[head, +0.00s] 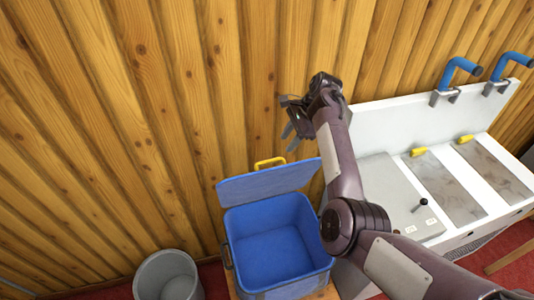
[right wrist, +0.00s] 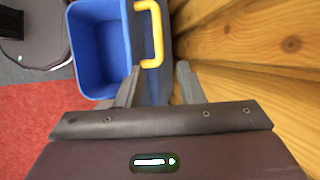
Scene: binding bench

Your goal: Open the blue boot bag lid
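The blue boot bag (head: 275,245) stands open below my right arm, and its inside looks empty. Its blue lid (head: 268,183) is raised at the wall side, with a yellow handle (head: 270,162) on its upper edge. My right gripper (head: 290,118) is above and to the right of the handle in the head view, with its fingers apart. In the right wrist view the fingers (right wrist: 158,80) are spread, with the yellow handle (right wrist: 153,35) beyond them and nothing visibly held. The bag (right wrist: 98,45) shows to the left there. My left gripper is not in view.
A grey bin (head: 168,276) stands left of the bag. A white bench (head: 380,175) with blue handles (head: 460,70) is at the right. A wooden plank wall (head: 150,120) rises close behind the bag and gripper. Red floor shows below.

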